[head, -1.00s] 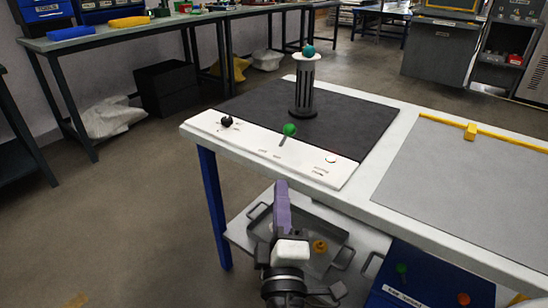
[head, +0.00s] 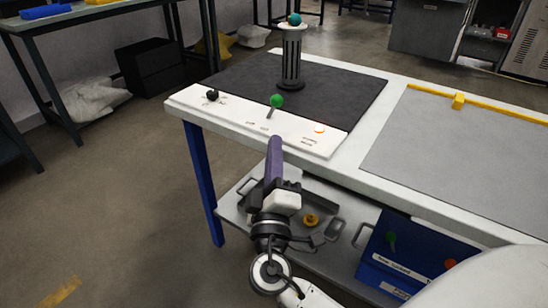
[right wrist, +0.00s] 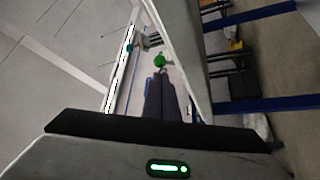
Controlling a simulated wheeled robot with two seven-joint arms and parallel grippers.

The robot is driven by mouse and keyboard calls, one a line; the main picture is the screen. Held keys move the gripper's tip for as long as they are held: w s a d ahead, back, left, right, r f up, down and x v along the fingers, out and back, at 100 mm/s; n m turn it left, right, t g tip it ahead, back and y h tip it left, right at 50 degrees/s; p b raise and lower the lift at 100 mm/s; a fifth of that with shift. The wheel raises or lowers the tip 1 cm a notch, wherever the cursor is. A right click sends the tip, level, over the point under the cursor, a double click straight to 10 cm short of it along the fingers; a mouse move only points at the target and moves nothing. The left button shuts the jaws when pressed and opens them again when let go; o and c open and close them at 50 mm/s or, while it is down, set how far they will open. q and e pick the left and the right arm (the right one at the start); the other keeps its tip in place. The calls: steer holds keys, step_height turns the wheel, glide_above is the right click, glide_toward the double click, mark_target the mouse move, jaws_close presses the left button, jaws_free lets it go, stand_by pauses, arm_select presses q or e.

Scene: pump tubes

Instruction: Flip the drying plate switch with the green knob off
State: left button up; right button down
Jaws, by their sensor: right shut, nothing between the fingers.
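The switch's green knob (head: 277,101) sits on a thin grey lever that leans up from the white panel (head: 330,143) along the front of the dark drying plate (head: 345,92). The knob also shows in the right wrist view (right wrist: 159,60), just beyond the fingertips. My right gripper (head: 274,142) has purple fingers, shut and empty. It is in front of the panel's front edge, below the green knob in the head view, and appears apart from it. In the right wrist view, the fingers (right wrist: 160,75) point toward the knob. My left gripper is not in view.
A ribbed black stand (head: 291,60) with a teal ball is on the plate. A lower shelf holds a metal tray (head: 322,214) and a blue box (head: 375,260).

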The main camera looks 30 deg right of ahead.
mark_target(276, 106)
steer(key=x, duration=0.8)
steer(key=shift+w+d, duration=0.25)
steer(key=shift+w, duration=0.1)
steer(key=shift+r, duration=0.1)
steer(key=shift+p, duration=0.3)
